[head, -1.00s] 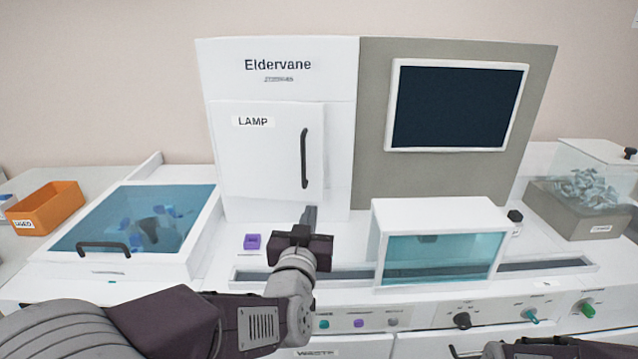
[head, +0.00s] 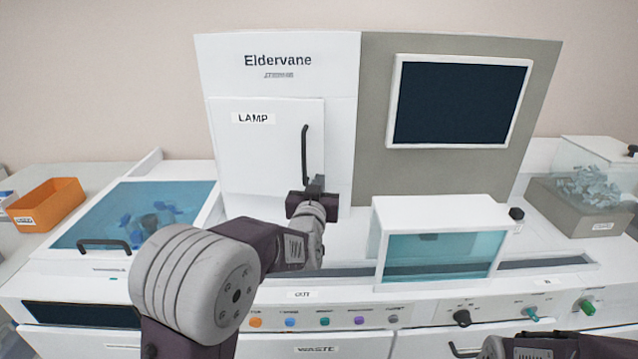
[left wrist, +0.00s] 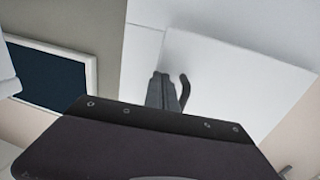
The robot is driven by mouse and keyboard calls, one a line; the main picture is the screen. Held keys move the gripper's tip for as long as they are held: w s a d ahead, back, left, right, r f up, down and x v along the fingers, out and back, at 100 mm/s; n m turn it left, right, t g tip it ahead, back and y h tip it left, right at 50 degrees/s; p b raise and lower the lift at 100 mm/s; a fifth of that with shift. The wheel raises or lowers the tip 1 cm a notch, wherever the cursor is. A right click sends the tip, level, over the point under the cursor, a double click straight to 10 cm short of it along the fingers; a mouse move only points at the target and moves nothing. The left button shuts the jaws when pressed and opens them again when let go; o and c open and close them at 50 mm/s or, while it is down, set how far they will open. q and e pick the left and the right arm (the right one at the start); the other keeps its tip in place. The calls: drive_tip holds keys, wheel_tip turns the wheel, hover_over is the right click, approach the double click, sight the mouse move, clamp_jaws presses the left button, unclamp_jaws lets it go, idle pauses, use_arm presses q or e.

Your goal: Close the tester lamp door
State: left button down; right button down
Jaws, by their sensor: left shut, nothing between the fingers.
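The white lamp door (head: 260,155), labelled LAMP, is on the front of the tall white tester housing. Its dark vertical bar handle (head: 304,150) is near the door's right edge. The door looks shut or nearly shut; I cannot tell whether it is flush. My left gripper (head: 316,184) is shut and empty at the lower end of the handle, close to the door's lower right corner. In the left wrist view the shut fingers (left wrist: 160,90) are beside the curved handle (left wrist: 184,92), against the white door (left wrist: 235,80); contact is unclear. My right gripper's jaws are out of view.
A blue-lidded bin (head: 125,215) and an orange box (head: 45,205) stand at the left. A white box with a teal window (head: 440,258) stands right of my left gripper over a rail. A dark screen (head: 460,100) is on the housing's right half.

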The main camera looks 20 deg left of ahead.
sight(322, 171)
use_arm(q)
drive_tip(key=w, duration=0.4)
drive_tip(key=shift+w+a, duration=0.15)
drive_tip(key=shift+w, duration=0.25)
drive_tip(key=shift+s+r, duration=0.1)
drive_tip(key=shift+r, duration=0.2)
drive_tip(key=shift+r, duration=0.1)
